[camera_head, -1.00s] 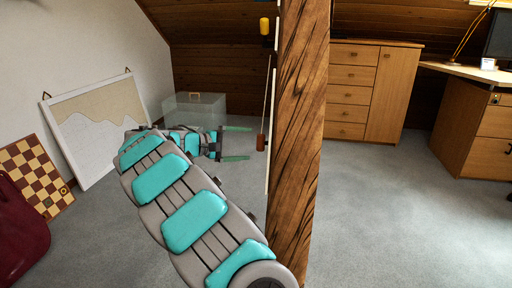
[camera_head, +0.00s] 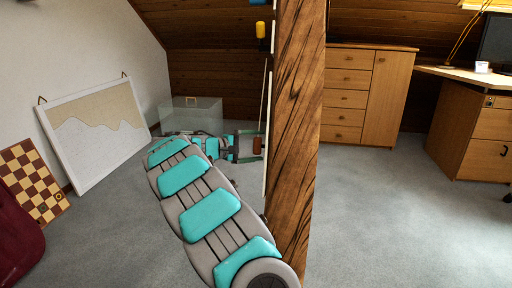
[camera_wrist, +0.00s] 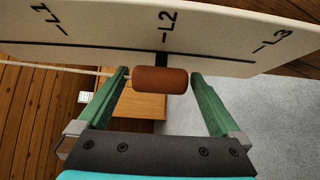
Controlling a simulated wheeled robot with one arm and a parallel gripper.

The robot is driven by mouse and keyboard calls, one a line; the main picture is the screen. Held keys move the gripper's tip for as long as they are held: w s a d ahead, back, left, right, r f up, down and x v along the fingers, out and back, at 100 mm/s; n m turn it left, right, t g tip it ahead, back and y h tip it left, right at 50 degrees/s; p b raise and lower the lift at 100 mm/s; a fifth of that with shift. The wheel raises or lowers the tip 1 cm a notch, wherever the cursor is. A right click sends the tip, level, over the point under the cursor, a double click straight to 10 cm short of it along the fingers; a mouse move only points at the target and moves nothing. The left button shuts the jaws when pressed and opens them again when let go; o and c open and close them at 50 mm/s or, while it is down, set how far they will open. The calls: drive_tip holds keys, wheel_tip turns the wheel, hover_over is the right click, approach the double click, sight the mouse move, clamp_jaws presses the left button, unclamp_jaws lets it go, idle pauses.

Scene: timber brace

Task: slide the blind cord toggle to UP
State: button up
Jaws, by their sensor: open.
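The brown cylindrical toggle (camera_wrist: 160,80) hangs on a pale cord (camera_wrist: 60,68) in front of a white board (camera_wrist: 215,35). In the wrist view it sits by the L2 mark, with L1 to the left and L3 to the right; no UP label shows. My gripper (camera_wrist: 159,76) is open, with one green finger on each side of the toggle and small gaps at its ends. In the head view the toggle (camera_head: 258,145) is between the fingers of my gripper (camera_head: 257,145), and the board (camera_head: 268,130) is edge-on beside the post.
A timber post (camera_head: 298,130) stands right of the board and hides part of the room. A yellow piece (camera_head: 261,32) sits higher up near the board. A clear box (camera_head: 190,112), a framed panel (camera_head: 95,130) and a chequered board (camera_head: 32,180) are at left. Open carpet lies right.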

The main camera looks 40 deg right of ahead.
drive_tip(key=shift+c, duration=0.4)
clamp_jaws()
idle(0.4)
